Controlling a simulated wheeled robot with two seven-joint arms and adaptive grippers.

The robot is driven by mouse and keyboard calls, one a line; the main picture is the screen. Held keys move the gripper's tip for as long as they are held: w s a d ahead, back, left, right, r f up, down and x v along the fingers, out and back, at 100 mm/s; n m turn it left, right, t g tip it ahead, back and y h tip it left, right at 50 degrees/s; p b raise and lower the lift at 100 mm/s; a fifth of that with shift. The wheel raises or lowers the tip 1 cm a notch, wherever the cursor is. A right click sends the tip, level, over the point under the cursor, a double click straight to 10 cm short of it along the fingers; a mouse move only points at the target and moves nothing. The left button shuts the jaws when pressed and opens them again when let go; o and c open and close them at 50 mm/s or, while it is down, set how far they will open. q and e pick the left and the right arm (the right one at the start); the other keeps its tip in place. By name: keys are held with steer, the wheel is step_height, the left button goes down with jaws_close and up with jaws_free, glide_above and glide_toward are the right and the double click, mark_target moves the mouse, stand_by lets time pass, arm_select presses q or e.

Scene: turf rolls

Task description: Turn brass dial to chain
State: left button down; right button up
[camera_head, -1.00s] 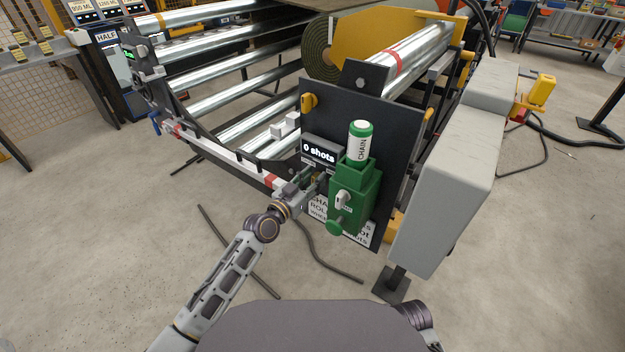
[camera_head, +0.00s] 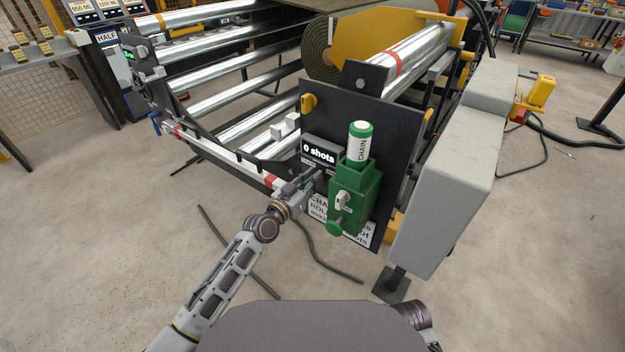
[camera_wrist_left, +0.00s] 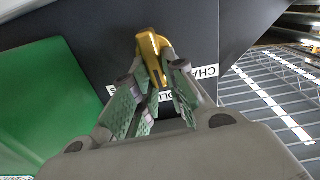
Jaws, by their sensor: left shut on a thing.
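The brass dial (camera_wrist_left: 151,52) shows in the left wrist view as a gold piece on the dark panel, between the fingertips of my left gripper (camera_wrist_left: 152,88). The fingers are shut on it. In the head view my left gripper (camera_head: 312,182) reaches the panel just left of the green unit, and the dial is hidden there. Part of a label reading "CHA" (camera_wrist_left: 204,73) shows beside the dial in the wrist view. My right gripper is not in view.
The green lubricator (camera_head: 352,200) with a bottle marked CHAIN (camera_head: 361,142) stands close right of the gripper. A "0 shots" display (camera_head: 319,151) is above it. A grey box (camera_head: 450,170) stands farther right. Metal rollers (camera_head: 215,95) lie behind left.

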arm_select(q)
steer(key=shift+w+a+f+n, duration=0.1)
steer(key=shift+w+a+n, duration=0.1)
steer(key=shift+n, duration=1.15)
steer(key=shift+w+a+f+n, duration=0.1)
steer(key=shift+a+n, duration=0.1)
steer(key=shift+n, duration=1.2)
steer(key=shift+w+a+f+n, duration=0.1)
steer(key=shift+a+n, duration=0.1)
steer(key=shift+n, duration=1.15)
steer(key=c, duration=1.4)
jaws_free()
steer(key=shift+c, duration=0.2)
steer(key=v, duration=1.2)
